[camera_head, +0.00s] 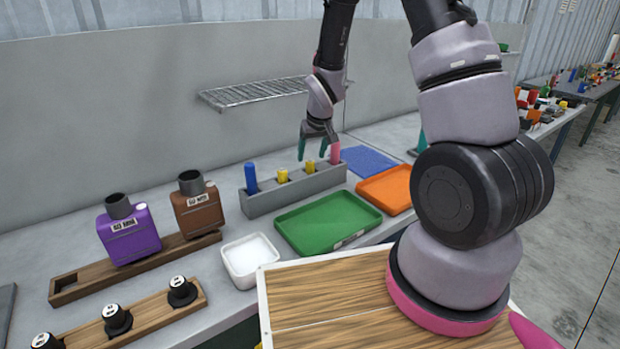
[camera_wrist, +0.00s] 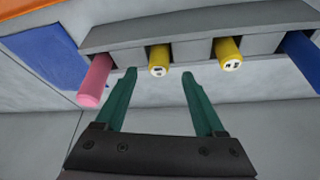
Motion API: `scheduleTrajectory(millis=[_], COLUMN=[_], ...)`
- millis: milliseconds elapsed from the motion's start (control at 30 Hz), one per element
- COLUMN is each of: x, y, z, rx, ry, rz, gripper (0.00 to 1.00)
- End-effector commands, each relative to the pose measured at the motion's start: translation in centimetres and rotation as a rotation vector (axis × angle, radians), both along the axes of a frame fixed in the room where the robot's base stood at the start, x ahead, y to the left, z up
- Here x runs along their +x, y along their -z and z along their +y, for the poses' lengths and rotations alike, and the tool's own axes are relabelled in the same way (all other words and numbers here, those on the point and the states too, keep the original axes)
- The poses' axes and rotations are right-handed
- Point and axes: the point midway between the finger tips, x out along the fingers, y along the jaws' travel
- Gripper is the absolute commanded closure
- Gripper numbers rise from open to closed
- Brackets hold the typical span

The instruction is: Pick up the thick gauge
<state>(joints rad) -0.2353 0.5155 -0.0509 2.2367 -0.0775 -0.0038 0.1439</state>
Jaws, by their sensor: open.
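A grey holder (camera_head: 297,194) on the bench bears a row of upright gauges. They are a blue gauge (camera_head: 251,178), a yellow gauge (camera_head: 283,176), another yellow gauge (camera_head: 310,168) and a pink gauge (camera_head: 335,154). The blue and pink ones look thicker than the yellow ones; no readable marking shows which is the thick gauge. My gripper (camera_head: 313,148) is open and empty above the right part of the holder. In the wrist view its teal fingertips (camera_wrist: 158,75) lie either side of the yellow gauge (camera_wrist: 159,61) beside the pink gauge (camera_wrist: 95,81), apparently without contact.
A green tray (camera_head: 290,229), an orange tray (camera_head: 363,187) and a blue mat (camera_head: 368,161) lie near the holder. A wire shelf (camera_head: 255,92) juts from the wall behind.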

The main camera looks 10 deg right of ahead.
Motion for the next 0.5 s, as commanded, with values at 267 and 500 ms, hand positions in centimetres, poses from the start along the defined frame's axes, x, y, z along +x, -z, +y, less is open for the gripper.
scheduleTrajectory(millis=[267,500], x=[1.8,2.1], y=[3.6,4.1], z=[0.1,0.1], rx=[0.0,0.0], ry=[0.001,0.0], rz=[0.004,0.0], gripper=[0.29,0.29])
